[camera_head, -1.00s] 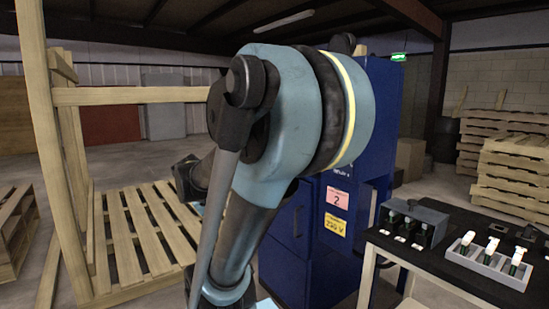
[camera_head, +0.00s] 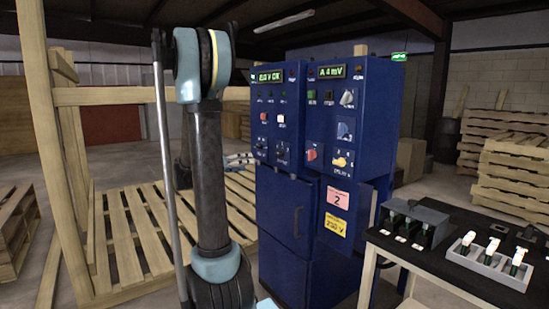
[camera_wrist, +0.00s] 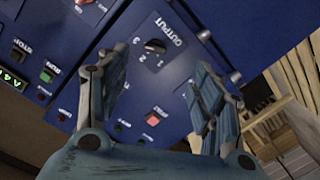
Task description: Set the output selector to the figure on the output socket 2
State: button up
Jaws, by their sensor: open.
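The output selector (camera_wrist: 155,46) is a small dark knob on a blue panel in the wrist view. The word OUTPUT and the figures 1, 2 and 3 stand by it, and the view is turned. I cannot tell for sure which figure it points to. My gripper (camera_wrist: 160,58) is open and empty, its two fingers on either side of the knob in the picture, apart from it as far as I can see. In the head view, a pink label (camera_head: 339,197) with the figure 2 is on the blue cabinet (camera_head: 285,215). I cannot make out the socket.
Several knobs and buttons sit on the cabinet's upper panels, among them a red knob (camera_head: 311,152) and a yellow one (camera_head: 342,160). A yellow 230 V label (camera_head: 335,226) is below the pink one. A black table (camera_head: 460,275) stands at the right, and wooden pallets (camera_head: 130,235) at the left.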

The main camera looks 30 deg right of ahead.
aim_at(276, 154)
jog(key=shift+h, duration=0.5)
jog(key=w+d, duration=0.1)
jog(key=d, duration=0.5)
jog(key=w+d, duration=0.1)
jog(key=d, duration=0.5)
jog(key=w+d, duration=0.1)
jog(key=d, duration=0.5)
jog(key=shift+r, duration=0.35)
jog(key=shift+s+a, duration=0.1)
jog(key=shift+c, duration=0.6)
jog(key=c, duration=0.9)
